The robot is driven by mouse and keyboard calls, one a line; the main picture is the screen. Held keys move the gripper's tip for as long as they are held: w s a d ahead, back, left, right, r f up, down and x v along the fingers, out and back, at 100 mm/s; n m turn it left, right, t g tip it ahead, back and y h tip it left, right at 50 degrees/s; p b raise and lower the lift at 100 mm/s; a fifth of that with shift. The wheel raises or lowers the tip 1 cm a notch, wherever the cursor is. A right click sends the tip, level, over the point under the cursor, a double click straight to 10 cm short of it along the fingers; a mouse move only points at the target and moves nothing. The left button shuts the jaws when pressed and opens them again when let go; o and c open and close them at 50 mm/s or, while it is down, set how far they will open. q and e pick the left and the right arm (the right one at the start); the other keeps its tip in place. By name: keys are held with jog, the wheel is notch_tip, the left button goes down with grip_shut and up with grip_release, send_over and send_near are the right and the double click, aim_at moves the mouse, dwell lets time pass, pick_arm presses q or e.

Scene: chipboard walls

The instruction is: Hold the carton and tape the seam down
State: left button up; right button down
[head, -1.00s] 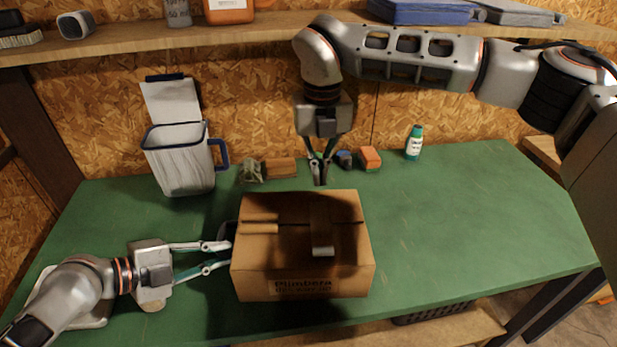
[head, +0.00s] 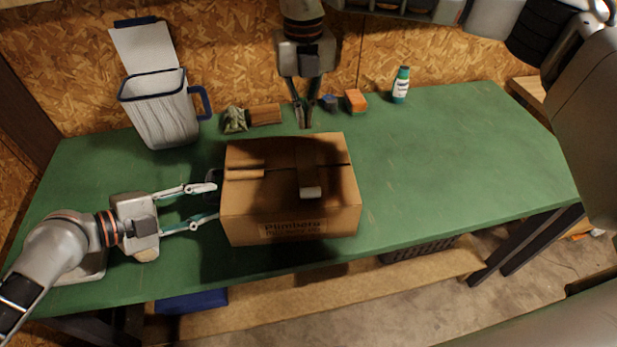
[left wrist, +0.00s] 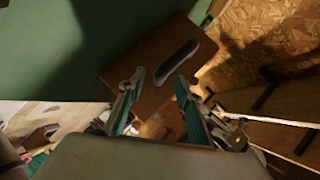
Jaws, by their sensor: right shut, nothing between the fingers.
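The brown carton (head: 290,217) sits upright on the green workbench, its top seam running left to right. A brown tape strip (head: 308,165) crosses the seam from the back, ending in a paler end on the top. A shorter tape piece (head: 244,174) lies at the seam's left end. My left gripper (head: 215,202) is open beside the carton's left side. In the left wrist view the open fingers (left wrist: 158,83) point at the carton side (left wrist: 150,52), with a dark oblong slot or handle on it. My right gripper (head: 304,124) is shut and empty above the carton's back edge.
A white bin with a blue rim (head: 162,113) stands at the back left. A crumpled cloth (head: 235,119), wooden block (head: 265,114), orange sponge (head: 355,100) and green-capped bottle (head: 401,86) line the back. The workbench (head: 450,160) is clear on the right.

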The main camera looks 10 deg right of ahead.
pick_arm(q)
jog(key=v, duration=1.1)
jog(key=shift+a, duration=0.1)
